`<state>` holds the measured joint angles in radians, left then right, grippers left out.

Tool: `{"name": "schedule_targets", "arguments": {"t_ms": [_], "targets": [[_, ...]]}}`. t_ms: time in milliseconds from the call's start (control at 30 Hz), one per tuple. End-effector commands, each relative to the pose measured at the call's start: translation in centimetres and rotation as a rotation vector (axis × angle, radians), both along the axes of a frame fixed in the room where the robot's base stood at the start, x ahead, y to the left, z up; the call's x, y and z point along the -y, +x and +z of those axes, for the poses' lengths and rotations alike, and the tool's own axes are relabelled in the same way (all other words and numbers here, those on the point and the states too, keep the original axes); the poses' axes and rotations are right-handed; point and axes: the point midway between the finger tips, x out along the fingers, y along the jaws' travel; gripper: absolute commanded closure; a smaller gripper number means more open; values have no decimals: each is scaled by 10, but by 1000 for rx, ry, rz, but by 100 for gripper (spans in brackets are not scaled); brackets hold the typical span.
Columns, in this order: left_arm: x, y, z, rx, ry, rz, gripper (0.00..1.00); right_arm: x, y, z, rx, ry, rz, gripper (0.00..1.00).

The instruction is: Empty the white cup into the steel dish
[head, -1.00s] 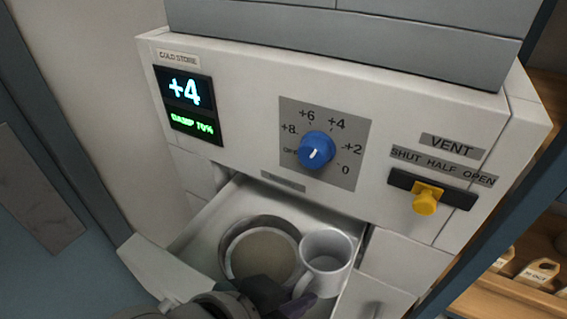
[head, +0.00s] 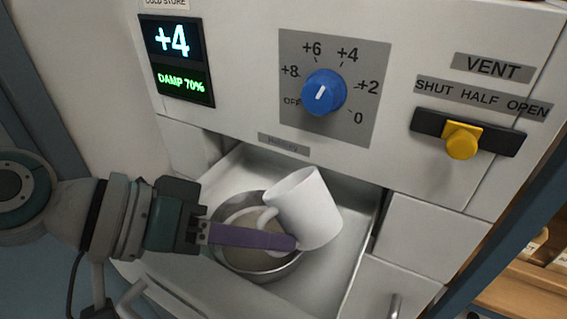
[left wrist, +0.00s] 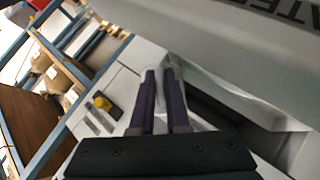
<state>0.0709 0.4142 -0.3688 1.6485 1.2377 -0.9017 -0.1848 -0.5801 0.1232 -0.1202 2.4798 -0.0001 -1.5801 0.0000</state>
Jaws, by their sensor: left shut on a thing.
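The white cup (head: 308,207) is tilted over the right part of the steel dish (head: 276,267) in the head view, its handle toward the left. The dish is round and stands in the open drawer, with a pale beige content or bottom showing. My left gripper (head: 297,243) comes in from the left and is shut on the cup, its purple fingers at the cup's lower left side. In the left wrist view the two fingers (left wrist: 163,88) are close together with a pale, blurred shape between and beyond them. The cup's inside is hidden. My right gripper is not in view.
The open drawer (head: 345,270) has free floor to the right of the dish. Above it, the panel carries a blue dial (head: 323,92), a display (head: 177,60) and a yellow vent slider (head: 462,140). Closed drawers (head: 425,235) are at the right.

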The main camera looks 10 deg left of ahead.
Motion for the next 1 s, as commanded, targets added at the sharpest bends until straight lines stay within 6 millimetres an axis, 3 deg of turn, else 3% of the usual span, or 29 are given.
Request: {"name": "schedule_targets", "arguments": {"t_ms": [233,1000], "targets": [[-3,2,5,-84,-144,0,100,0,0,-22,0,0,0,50],[-4,3,14,-165,-277,-2,100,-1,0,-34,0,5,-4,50]]}}
